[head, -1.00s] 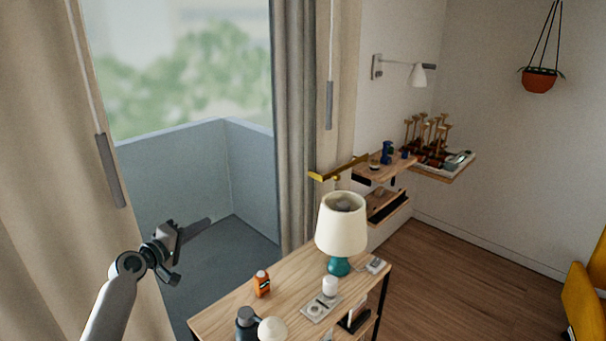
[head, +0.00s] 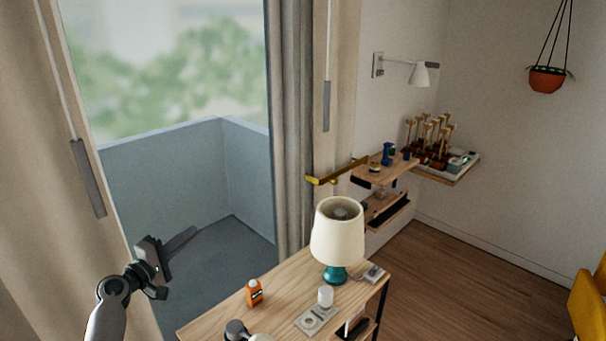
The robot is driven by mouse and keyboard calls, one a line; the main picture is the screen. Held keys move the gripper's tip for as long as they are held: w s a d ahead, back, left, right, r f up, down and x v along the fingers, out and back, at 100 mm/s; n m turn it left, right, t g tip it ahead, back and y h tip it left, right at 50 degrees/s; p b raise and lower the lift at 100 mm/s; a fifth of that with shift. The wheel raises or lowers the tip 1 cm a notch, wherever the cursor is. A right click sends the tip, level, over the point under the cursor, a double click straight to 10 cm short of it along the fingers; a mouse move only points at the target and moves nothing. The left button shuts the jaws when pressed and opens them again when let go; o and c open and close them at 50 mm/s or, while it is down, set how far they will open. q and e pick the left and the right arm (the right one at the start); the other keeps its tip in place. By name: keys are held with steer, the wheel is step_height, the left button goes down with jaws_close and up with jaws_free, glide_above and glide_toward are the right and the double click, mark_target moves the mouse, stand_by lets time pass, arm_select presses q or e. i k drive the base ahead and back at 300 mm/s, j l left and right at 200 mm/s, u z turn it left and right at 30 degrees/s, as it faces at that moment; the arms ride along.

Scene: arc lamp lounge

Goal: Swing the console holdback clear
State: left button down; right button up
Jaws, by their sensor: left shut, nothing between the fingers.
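The holdback (head: 338,172) is a brass-yellow bar at the window's right side, reaching out from the wall beside the right curtain (head: 293,130). Its near end turns in front of the curtain's edge, and its far end meets the wall near the wooden shelf. My left gripper (head: 188,240) is at the lower left, in front of the window opening. It is shut and empty, well to the left of the holdback and apart from it.
A wooden console table (head: 225,318) stands in front, bearing a teal lamp with a cream shade (head: 338,230), an orange bottle (head: 254,293) and a white cup (head: 325,296). Wall shelves (head: 370,172) with small items are beyond the holdback. Open floor (head: 440,270) lies to the right.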

mark_target(331, 177)
steer(key=i+l, duration=0.4)
steer(key=i, duration=0.15)
steer(key=i+l, duration=0.35)
steer(key=i, duration=0.15)
steer(key=i+l, duration=0.4)
steer(key=i, duration=0.15)
